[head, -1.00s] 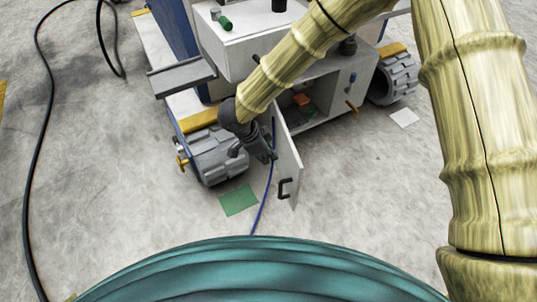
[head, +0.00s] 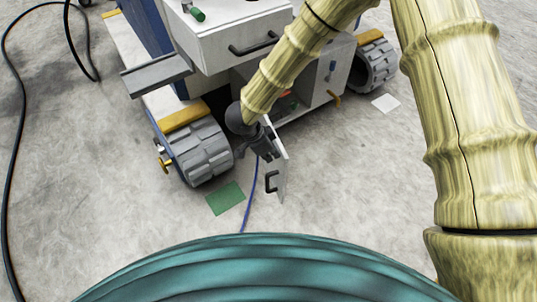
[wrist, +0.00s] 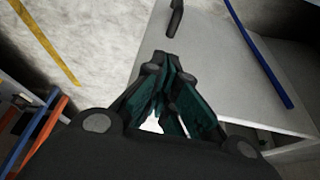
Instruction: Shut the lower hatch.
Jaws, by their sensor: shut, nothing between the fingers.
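The lower hatch (head: 280,170) is a thin white door with a black bar handle (head: 271,181). In the head view it stands swung out from the lower compartment of the white cabinet. My gripper (head: 266,150) is at the hatch's left side, close to its upper part; I cannot tell if they touch. In the wrist view my gripper (wrist: 158,70) has its dark fingers with teal pads shut together and empty. A light grey panel (wrist: 235,80), apparently the hatch, fills the right of that view, with a dark handle (wrist: 175,18) at its edge.
A white drawer (head: 230,47) with a black handle sits above the compartment. A grey ridged wheel (head: 200,152) stands left of the hatch. A blue cable (head: 252,195) and a green square (head: 226,198) lie on the floor. My forearm hides part of the compartment opening.

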